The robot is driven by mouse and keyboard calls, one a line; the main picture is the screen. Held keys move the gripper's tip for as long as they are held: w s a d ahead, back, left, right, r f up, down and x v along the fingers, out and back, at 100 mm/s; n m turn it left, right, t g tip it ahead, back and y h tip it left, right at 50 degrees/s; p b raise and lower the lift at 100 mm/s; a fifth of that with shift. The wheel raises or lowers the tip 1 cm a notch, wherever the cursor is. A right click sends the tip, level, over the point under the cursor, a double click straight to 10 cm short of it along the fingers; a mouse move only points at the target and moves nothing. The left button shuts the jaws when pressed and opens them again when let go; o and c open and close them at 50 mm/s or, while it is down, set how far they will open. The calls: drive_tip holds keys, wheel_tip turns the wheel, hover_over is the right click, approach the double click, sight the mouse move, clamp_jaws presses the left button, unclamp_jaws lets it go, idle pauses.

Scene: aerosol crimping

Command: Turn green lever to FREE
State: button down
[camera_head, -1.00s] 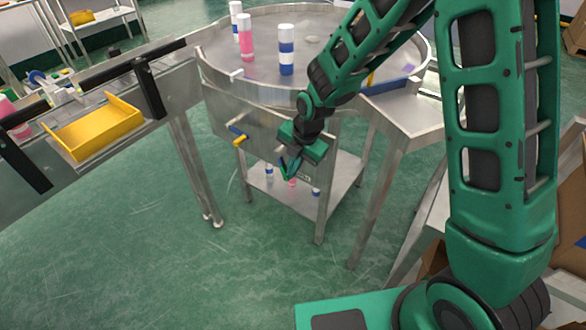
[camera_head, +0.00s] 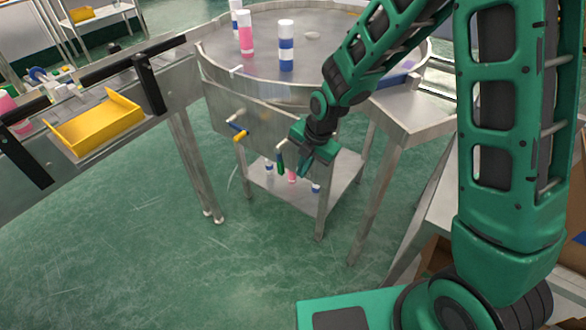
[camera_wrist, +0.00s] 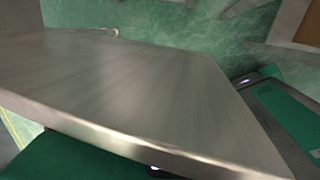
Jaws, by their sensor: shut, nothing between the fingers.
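The green lever (camera_head: 281,163) sits on the front of the round steel table, with its green grip hanging nearly straight down from a pale metal stem. My gripper (camera_head: 303,172) is shut and empty, just to the right of the lever, its tips pointing down. I cannot tell whether it touches the lever. No FREE marking is readable. In the wrist view, a bare steel panel (camera_wrist: 140,90) fills the middle, with green parts of my gripper at the lower left and right edges. The lever is not recognisable there.
A blue lever (camera_head: 236,126) and a yellow lever (camera_head: 240,136) stick out left of the green one. Cans (camera_head: 286,48) stand on the round table (camera_head: 325,75). A lower shelf (camera_head: 335,185) holds small cans. A yellow tray (camera_head: 97,122) is at left. The floor in front is clear.

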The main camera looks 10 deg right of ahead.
drive_tip(key=s+d+v, duration=0.1)
drive_tip(key=v, duration=0.7)
drive_tip(key=shift+s, duration=0.3)
drive_tip(key=shift+f, duration=0.1)
idle(0.3)
